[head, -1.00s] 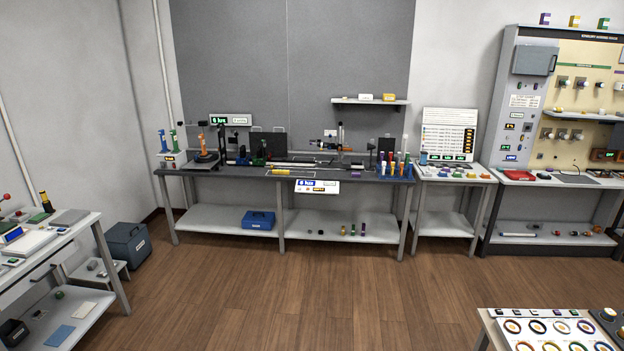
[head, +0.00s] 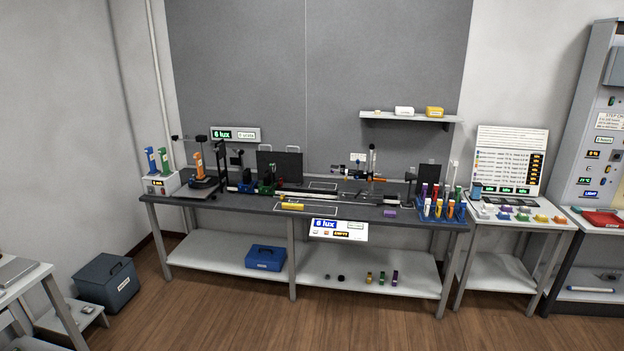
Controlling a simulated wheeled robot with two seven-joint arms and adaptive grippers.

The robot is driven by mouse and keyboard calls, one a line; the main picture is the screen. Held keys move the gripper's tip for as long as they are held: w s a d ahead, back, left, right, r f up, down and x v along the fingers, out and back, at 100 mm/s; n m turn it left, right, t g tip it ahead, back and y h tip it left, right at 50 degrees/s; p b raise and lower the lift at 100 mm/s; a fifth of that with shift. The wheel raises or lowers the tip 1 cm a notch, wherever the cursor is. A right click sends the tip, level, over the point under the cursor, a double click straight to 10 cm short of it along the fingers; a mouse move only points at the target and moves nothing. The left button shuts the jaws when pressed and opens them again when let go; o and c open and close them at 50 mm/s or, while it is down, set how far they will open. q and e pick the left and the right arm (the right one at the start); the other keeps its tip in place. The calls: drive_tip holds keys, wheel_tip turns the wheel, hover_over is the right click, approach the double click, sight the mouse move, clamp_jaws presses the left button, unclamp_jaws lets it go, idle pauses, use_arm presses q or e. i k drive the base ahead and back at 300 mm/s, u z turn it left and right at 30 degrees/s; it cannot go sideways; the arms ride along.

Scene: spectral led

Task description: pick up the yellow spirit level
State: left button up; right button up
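The yellow spirit level (head: 292,206) is a small yellow bar. It lies on the dark top of the long workbench (head: 240,206), near the front edge and left of the middle, at the left end of a white outlined rectangle. It is small at this distance, so its details cannot be made out. Neither of my grippers shows in the head view.
A lux display panel (head: 338,230) hangs at the bench front. Behind the level stands an optical rail with instruments (head: 265,180). A blue rack of coloured tubes (head: 440,210) stands right. A grey box (head: 106,283) is on the floor left. The wooden floor before the bench is clear.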

sight(286, 205)
drive_tip(key=u, duration=0.1)
drive_tip(key=i, duration=1.65)
drive_tip(key=u, duration=0.1)
